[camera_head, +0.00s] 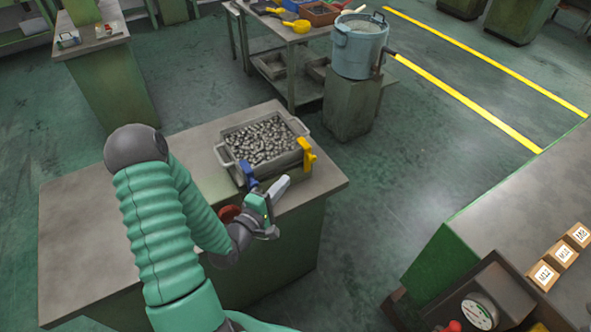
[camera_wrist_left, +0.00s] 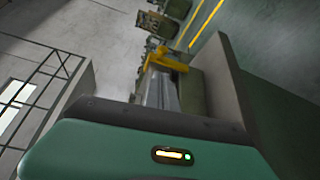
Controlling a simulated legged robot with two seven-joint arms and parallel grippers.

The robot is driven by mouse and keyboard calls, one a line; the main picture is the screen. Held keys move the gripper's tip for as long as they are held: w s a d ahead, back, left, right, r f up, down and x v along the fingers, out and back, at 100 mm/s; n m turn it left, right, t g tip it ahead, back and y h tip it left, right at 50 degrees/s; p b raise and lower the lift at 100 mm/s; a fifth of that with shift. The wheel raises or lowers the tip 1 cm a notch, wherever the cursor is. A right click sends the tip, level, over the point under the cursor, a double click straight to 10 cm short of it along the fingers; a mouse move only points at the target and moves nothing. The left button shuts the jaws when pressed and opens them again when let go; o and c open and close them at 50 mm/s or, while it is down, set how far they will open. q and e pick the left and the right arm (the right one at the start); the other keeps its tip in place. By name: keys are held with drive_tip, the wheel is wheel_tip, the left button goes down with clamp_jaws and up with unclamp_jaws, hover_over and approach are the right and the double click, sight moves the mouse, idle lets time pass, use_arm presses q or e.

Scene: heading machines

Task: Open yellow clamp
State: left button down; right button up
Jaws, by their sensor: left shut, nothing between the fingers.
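The yellow clamp (camera_head: 307,154) is on the right front corner of a grey metal bin (camera_head: 224,155) full of small metal parts, on a grey-topped bench. In the left wrist view the yellow clamp (camera_wrist_left: 165,60) shows just beyond the grey fingers. My left gripper (camera_head: 285,183) is shut and empty, in front of the bin. Its fingers point up and right, below and left of the yellow clamp in the head view. I cannot tell whether they touch it. My right gripper is in neither view.
A blue clamp (camera_head: 247,173) is on the bin's left front corner, close to my left gripper. A reddish round thing (camera_head: 228,213) is partly hidden by my arm. A blue bucket (camera_head: 359,48) stands behind. The bench top (camera_head: 85,200) is clear at the left.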

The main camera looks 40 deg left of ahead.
use_arm(q)
drive_tip(key=b, duration=0.7)
approach(306, 157)
drive_tip(key=f, duration=0.1)
drive_tip(key=w, duration=0.5)
drive_tip(key=shift+w+a+r+p, duration=0.1)
drive_tip(key=shift+a+r+p, duration=0.1)
drive_tip(key=shift+r+p, duration=0.15)
drive_tip(key=shift+w, duration=0.35)
drive_tip(key=shift+w+a+f, duration=0.1)
drive_tip(key=shift+w+a, duration=0.1)
drive_tip(key=shift+a, duration=0.05)
drive_tip(key=shift+a, duration=0.1)
